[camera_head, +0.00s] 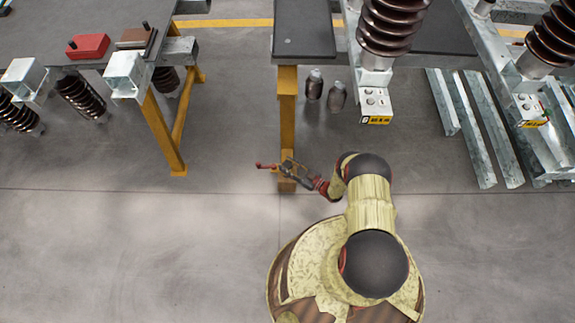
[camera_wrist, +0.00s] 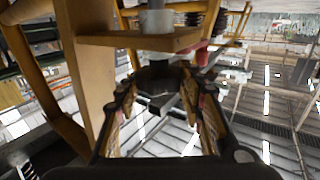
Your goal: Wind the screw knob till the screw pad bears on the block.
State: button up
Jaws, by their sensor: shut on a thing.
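The dark, many-sided screw knob (camera_wrist: 158,78) hangs below a tan plate (camera_wrist: 135,41) in the wrist view. My gripper (camera_wrist: 165,112) has its two fingers on either side of the knob and is shut on it. A grey cylinder (camera_wrist: 157,20) stands on top of the plate, cut by the upper edge; I cannot tell if it is the screw pad. The block is not clearly visible, so the gap between pad and block cannot be judged. In the head view my gripper (camera_head: 300,174) is at the foot of a yellow post, beside a small tan bracket.
The yellow post (camera_head: 287,110) carries a dark-topped table (camera_head: 304,30). A red handle-like part (camera_head: 265,165) sticks out left of my gripper. Two dark bottle-like objects (camera_head: 315,85) stand right of the post. Another bench (camera_head: 160,120) stands left. Open floor (camera_head: 120,250) lies at lower left.

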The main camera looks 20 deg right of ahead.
jog(key=shift+m+t+h, duration=0.3)
jog(key=m+h, duration=0.1)
jog(key=m+t+h, duration=0.1)
jog(key=h, duration=0.1)
jog(key=m+t+h, duration=0.1)
jog(key=shift+s+a+h, duration=0.1)
jog(key=shift+a+h, duration=0.15)
jog(key=shift+h, duration=0.05)
jog(key=m+h, duration=0.3)
jog(key=h, duration=0.1)
jog(key=m+t+h, duration=0.1)
jog(key=m+h, duration=0.2)
jog(key=h, duration=0.2)
jog(key=shift+a, duration=0.1)
jog(key=m+g+h, duration=0.1)
jog(key=m+h, duration=0.1)
jog(key=h, duration=0.1)
jog(key=m+g+h, duration=0.2)
jog(key=m+h, duration=0.1)
jog(key=h, duration=0.1)
jog(key=shift+m+g+h, duration=2)
jog(key=shift+g+h, duration=0.2)
jog(key=shift+h, duration=0.1)
jog(key=shift+g, duration=0.3)
jog(key=shift+d, duration=0.2)
jog(key=o, duration=1.1)
jog(key=shift+o, duration=0.4)
